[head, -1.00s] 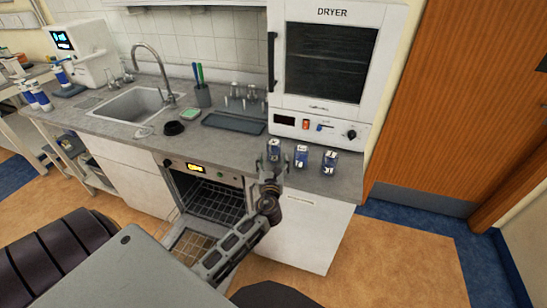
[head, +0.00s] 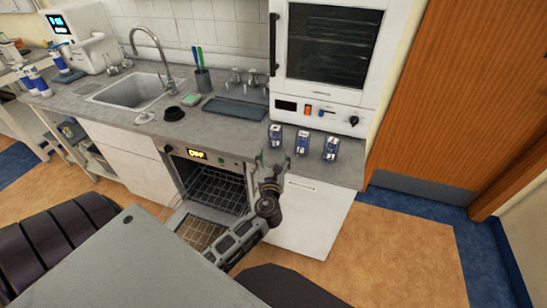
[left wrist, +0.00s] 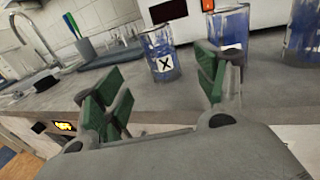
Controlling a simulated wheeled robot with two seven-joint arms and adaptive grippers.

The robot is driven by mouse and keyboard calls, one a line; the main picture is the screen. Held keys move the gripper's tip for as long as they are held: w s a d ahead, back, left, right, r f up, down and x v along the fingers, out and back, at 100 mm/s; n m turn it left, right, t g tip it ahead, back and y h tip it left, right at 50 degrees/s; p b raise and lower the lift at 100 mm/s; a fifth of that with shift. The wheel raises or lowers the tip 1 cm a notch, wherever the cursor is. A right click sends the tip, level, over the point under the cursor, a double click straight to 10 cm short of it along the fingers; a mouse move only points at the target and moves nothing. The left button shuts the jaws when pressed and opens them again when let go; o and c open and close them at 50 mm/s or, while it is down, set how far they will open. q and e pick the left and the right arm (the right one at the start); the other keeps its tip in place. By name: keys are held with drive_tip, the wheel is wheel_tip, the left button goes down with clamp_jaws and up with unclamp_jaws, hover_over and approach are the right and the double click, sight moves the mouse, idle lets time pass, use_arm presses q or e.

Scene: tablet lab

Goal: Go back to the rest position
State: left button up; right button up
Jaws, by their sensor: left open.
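My left gripper (head: 270,160) is in front of the counter's front edge, with its arm reaching in from below. In the left wrist view the gripper (left wrist: 160,100) has its green-padded fingers wide apart with nothing between them. Three blue-and-clear beakers stand upright in a row on the counter below the dryer: a left one (head: 275,135), a middle one (head: 302,142) and a right one (head: 331,148). The left wrist view shows a beaker (left wrist: 160,54) marked X beyond the open fingers, apart from them. My right gripper is not in view.
The grey counter (head: 230,128) holds a sink (head: 130,92), a dark tray (head: 234,108) and a pen cup (head: 203,80). The white dryer (head: 328,55) stands at the right. Below the counter an oven (head: 212,190) is open. The floor at right (head: 390,250) is clear.

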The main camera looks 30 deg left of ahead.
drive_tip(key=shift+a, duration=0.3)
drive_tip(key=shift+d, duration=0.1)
